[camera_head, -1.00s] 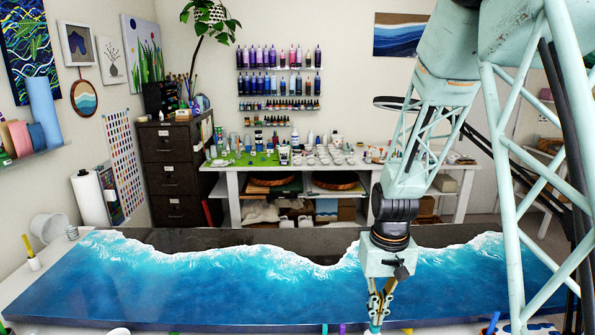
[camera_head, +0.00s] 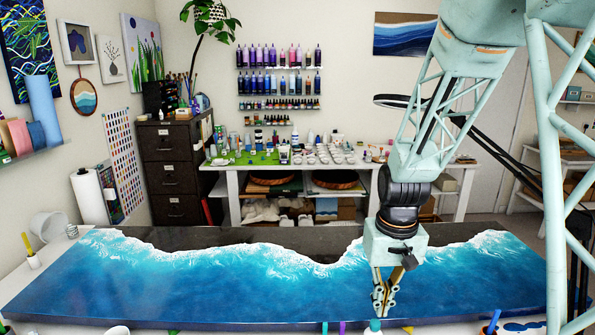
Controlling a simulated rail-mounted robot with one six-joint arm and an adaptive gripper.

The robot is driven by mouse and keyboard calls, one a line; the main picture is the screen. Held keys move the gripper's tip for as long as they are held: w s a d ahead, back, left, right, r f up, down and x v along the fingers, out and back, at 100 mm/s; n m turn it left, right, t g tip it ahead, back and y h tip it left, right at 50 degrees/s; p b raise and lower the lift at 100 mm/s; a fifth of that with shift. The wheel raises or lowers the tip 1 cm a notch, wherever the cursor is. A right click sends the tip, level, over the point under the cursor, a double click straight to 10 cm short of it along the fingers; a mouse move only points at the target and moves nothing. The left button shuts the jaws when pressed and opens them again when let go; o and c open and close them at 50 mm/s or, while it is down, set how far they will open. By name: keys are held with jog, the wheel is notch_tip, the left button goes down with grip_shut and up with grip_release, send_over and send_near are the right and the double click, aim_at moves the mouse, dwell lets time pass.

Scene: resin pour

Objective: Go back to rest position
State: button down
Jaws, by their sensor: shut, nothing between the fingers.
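My gripper (camera_head: 383,312) hangs at the lower right of the head view, pointing down. Its fingers are shut with nothing held between them. It is in front of the long blue resin panel (camera_head: 230,285), which has white wave foam and a dark back strip. Whether the fingertips touch anything below cannot be told. A teal bottle top (camera_head: 374,325) shows just below and left of the fingertips, apart from them as far as I can see. My arm covers part of the panel's right side.
A white bucket (camera_head: 48,227) lies tipped at the left. A bench (camera_head: 235,185) with many bottles stands behind. Air above the panel's left and middle is free.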

jog(key=s+r+t+b, duration=0.1)
jog(key=s+r+b, duration=0.1)
jog(key=s+r, duration=0.6)
jog(key=s+r+t+b, duration=0.1)
jog(key=s+r, duration=0.4)
jog(key=s, duration=0.7)
jog(key=s+r+t+b, duration=0.1)
jog(key=s+r+b, duration=0.3)
jog(key=s, duration=0.8)
jog(key=shift+s+r+t, duration=0.2)
jog(key=shift+r+t, duration=0.1)
jog(key=shift+r, duration=0.1)
dwell(1.1)
